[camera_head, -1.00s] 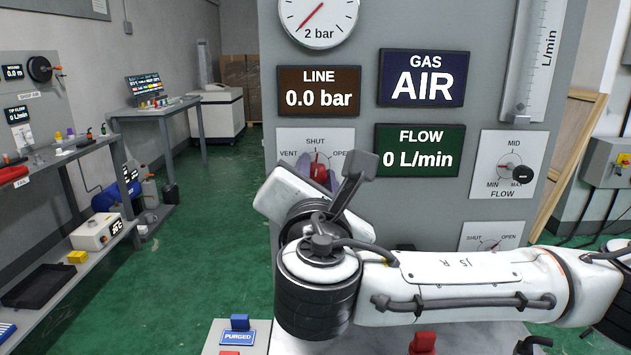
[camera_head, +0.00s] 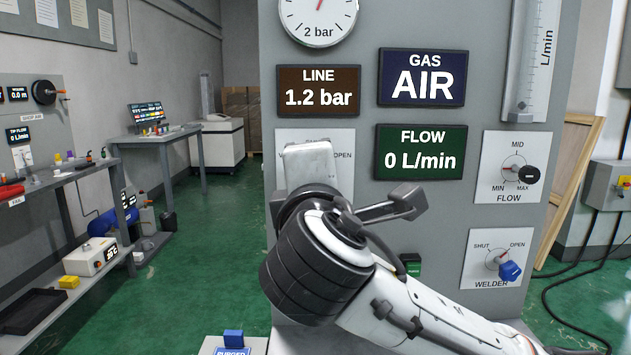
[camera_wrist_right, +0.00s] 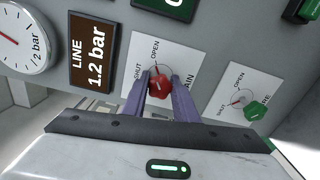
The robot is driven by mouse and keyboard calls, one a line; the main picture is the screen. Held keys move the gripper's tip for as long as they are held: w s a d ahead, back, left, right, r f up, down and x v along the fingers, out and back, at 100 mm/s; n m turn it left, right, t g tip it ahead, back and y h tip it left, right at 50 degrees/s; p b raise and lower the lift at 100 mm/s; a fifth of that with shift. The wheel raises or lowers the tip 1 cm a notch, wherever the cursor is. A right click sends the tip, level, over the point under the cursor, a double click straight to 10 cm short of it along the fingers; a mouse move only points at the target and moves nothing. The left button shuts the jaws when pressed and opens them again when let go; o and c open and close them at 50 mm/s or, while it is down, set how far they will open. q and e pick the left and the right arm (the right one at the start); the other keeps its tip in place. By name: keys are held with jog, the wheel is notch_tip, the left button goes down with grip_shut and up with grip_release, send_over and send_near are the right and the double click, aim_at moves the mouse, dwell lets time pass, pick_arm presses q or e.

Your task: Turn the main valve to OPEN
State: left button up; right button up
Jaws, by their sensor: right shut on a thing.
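The main valve is a red knob (camera_wrist_right: 160,85) on a white plate with SHUT and OPEN marks in the right wrist view. My right gripper (camera_wrist_right: 159,92) has its two purple fingers on either side of the knob, shut on it. A short pointer line above the knob is directed towards the OPEN mark. In the head view my right wrist covers the knob and most of its plate (camera_head: 343,172); only OPEN reads clearly there. The LINE display (camera_head: 319,92) reads 1.2 bar. My left gripper is not in view.
The FLOW display (camera_head: 420,151) reads 0 L/min and the GAS display (camera_head: 422,78) reads AIR. A black flow knob (camera_head: 529,175) and blue welder knob (camera_head: 511,271) are on the right. A green knob (camera_wrist_right: 255,110) sits beside the main valve.

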jog(key=shift+f+m, duration=0.1)
jog(key=shift+m, duration=0.5)
jog(key=o, duration=1.1)
jog(key=shift+c, duration=0.2)
jog(key=s+b, duration=0.1)
jog(key=s, duration=0.9)
jog(key=shift+s, duration=0.2)
jog(key=shift+r, duration=0.2)
